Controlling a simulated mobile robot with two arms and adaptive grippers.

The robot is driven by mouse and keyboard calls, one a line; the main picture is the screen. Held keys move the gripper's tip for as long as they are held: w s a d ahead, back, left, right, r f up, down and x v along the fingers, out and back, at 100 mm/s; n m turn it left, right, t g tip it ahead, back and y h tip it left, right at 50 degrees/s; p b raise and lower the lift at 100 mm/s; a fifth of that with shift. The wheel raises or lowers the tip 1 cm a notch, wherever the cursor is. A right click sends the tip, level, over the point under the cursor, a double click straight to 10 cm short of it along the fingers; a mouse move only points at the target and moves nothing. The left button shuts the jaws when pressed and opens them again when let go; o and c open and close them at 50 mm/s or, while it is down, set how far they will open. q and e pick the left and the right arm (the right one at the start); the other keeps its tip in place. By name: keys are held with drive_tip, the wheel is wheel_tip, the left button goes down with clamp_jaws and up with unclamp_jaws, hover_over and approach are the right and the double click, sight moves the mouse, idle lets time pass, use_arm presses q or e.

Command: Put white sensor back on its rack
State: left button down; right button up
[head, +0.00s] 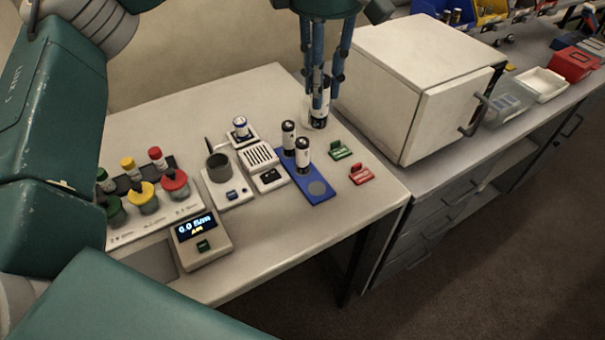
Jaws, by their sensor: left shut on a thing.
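My left gripper (319,98) reaches down from the top of the head view, its fingers shut on a white cylinder (319,120) with dark markings. The cylinder is upright at the back of the table; I cannot tell whether it touches the surface. The fingers hide its upper part. In front is a blue rack (324,197) with two white, black-topped cylinders, one farther back (288,143) and one nearer (303,164). The rack's front spot (317,187) is a bare grey disc. My right gripper is not in view.
A white box (395,90) stands right of the gripper. Green (341,151) and red (361,175) holders lie right of the rack. The table's front right is clear.

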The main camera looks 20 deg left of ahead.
use_arm(q)
drive_tip(key=shift+w+d+r+n, duration=0.2)
drive_tip(key=shift+r+n, duration=0.1)
drive_tip(key=shift+n, duration=0.7)
wheel_tip(320, 180, down, 20)
drive_tip(key=p, duration=0.3)
drive_tip(key=shift+s+a+r, duration=0.1)
drive_tip(key=shift+a+r, duration=0.05)
drive_tip(key=shift+r, duration=0.1)
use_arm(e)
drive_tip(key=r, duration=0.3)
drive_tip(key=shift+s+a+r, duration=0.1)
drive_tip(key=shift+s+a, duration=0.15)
use_arm(q)
drive_tip(key=shift+f, duration=0.2)
drive_tip(key=c, duration=1.5)
unclamp_jaws()
drive_tip(key=shift+o, duration=0.2)
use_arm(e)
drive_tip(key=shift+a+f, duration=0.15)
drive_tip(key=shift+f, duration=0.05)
